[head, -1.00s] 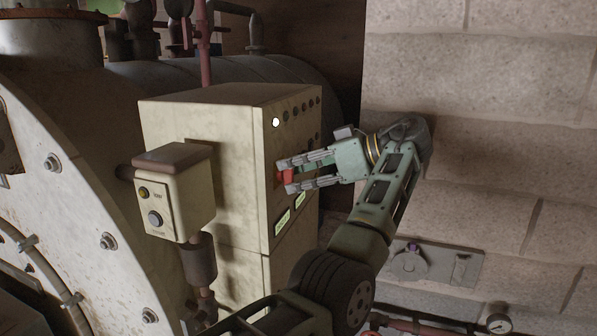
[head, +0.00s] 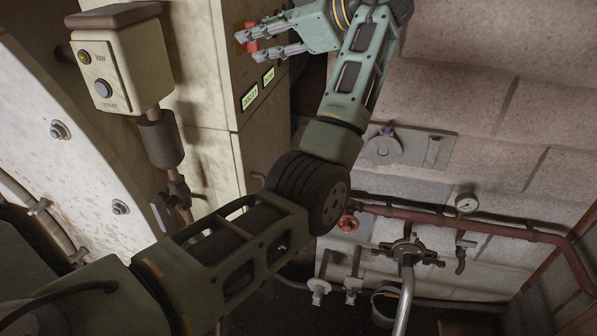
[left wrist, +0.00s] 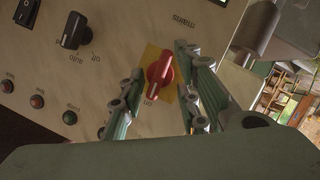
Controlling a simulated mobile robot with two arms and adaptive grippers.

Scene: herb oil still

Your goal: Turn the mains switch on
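The mains switch is a red rotary knob on a yellow plate, seen in the left wrist view (left wrist: 160,75) and on the cream cabinet in the head view (head: 252,46). The word "mains" shows upside down above it in the left wrist picture, and "on" shows near the knob's lower end. My left gripper (head: 244,48) is at the cabinet front with its fingers on either side of the knob. In the left wrist view the open fingers (left wrist: 157,82) straddle the knob with visible gaps. My right gripper is not in view.
A black knob (left wrist: 75,30), a rocker switch (left wrist: 26,12) and small red buttons share the panel. A small cream box (head: 118,62) with a button stands left of the cabinet (head: 205,60).

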